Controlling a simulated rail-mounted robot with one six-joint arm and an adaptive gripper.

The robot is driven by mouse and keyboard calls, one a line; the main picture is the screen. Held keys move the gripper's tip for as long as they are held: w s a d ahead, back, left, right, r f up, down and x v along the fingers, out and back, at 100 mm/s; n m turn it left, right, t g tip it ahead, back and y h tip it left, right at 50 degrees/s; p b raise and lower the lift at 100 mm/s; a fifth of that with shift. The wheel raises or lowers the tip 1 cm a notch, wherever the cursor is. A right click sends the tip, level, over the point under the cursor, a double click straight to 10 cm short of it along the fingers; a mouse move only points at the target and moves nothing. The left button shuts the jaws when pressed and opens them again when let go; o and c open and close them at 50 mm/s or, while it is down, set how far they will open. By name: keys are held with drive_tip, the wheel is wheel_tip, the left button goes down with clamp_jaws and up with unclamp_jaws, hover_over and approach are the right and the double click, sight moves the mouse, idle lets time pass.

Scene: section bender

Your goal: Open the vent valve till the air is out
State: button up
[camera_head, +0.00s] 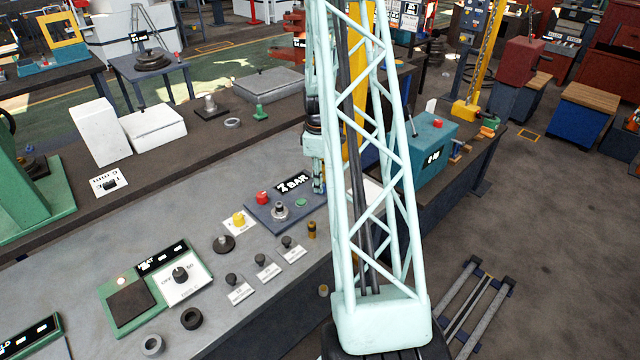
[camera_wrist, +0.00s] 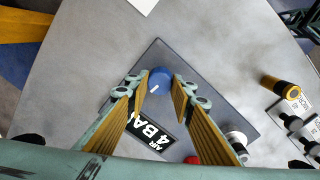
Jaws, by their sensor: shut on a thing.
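The vent valve appears to be the blue round knob (camera_wrist: 160,77) with a white mark, on a dark grey panel (camera_wrist: 152,52) in the wrist view. My gripper (camera_wrist: 162,92) has its yellow ribbed fingers on either side of this knob, shut on it. In the head view my gripper (camera_head: 318,182) is down at the right end of the panel (camera_head: 262,218), and the blue knob is hidden there. A black display (camera_wrist: 150,132) on the panel reads about "AIR 4 BA" in the wrist view, its end covered by a finger.
A yellow-and-black cylinder (camera_wrist: 280,87) and several black knobs stand nearby. A teal box (camera_head: 425,150) stands behind my arm at the right.

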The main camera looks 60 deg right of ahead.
drive_tip(key=m+b, duration=0.1)
drive_tip(key=m, duration=0.2)
drive_tip(key=shift+m+b, duration=0.3)
drive_tip(key=shift+b, duration=0.1)
drive_tip(key=m+b, duration=0.1)
drive_tip(key=m, duration=0.3)
drive_tip(key=shift+b, duration=0.4)
drive_tip(key=m+b, duration=0.1)
drive_tip(key=m, duration=0.3)
drive_tip(key=shift+d+m+g, duration=0.1)
drive_tip(key=shift+m+g, duration=0.2)
drive_tip(key=shift+m+b, duration=0.7)
drive_tip(key=shift+m, duration=1.1)
drive_tip(key=o, duration=0.8)
drive_tip(key=shift+o, duration=0.2)
drive_tip(key=shift+r, duration=0.1)
wheel_tip(320, 180, up, 12)
drive_tip(key=shift+w, duration=0.3)
